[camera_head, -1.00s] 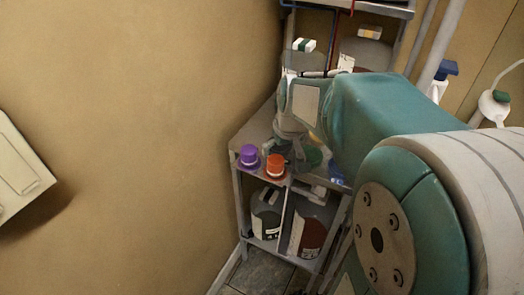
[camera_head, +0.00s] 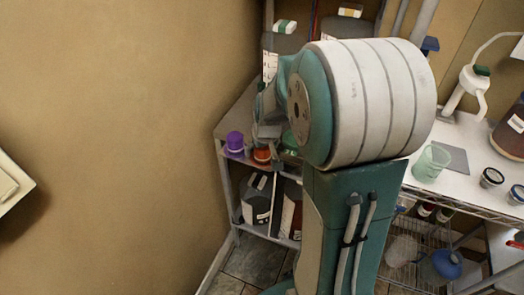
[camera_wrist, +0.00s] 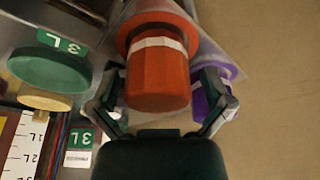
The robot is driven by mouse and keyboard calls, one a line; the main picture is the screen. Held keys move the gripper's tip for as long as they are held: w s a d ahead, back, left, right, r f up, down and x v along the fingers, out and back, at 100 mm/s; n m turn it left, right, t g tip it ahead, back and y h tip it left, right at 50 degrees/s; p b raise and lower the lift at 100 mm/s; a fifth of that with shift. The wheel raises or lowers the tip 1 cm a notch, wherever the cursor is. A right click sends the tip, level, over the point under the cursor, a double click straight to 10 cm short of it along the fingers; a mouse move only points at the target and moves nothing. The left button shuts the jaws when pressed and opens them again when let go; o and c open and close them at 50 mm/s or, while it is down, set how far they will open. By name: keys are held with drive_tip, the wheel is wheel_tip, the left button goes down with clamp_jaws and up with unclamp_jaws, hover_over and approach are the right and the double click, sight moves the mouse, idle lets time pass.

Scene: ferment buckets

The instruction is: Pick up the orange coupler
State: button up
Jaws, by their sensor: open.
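The orange coupler (camera_head: 262,155) stands near the front edge of the grey shelf top in the head view, with my arm close beside it on the right. In the wrist view the orange coupler (camera_wrist: 157,78) is large, with a pale band around it, and lies between the two fingers. My gripper (camera_wrist: 165,105) is open, one finger on each side of the coupler. I cannot tell whether either finger touches it. In the head view the fingers are mostly hidden behind my arm.
A purple coupler (camera_head: 235,142) stands just left of the orange one; it also shows behind the right finger in the wrist view (camera_wrist: 205,100). A green lid (camera_wrist: 50,65) is at the left there. Dark jugs (camera_head: 256,200) fill the lower shelf. A wall closes the left side.

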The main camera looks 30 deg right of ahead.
drive_tip(key=shift+d+f, duration=0.1)
drive_tip(key=shift+c, duration=0.3)
drive_tip(key=c, duration=1.2)
drive_tip(key=shift+o, duration=0.2)
drive_tip(key=shift+r, duration=0.3)
wheel_tip(320, 180, up, 2)
drive_tip(key=shift+w+r, duration=0.1)
drive_tip(key=shift+r, duration=0.05)
drive_tip(key=s+d+r, duration=0.3)
drive_tip(key=s+r, duration=0.7)
drive_tip(key=s, duration=0.3)
drive_tip(key=shift+s+d, duration=0.2)
drive_tip(key=shift+d, duration=0.05)
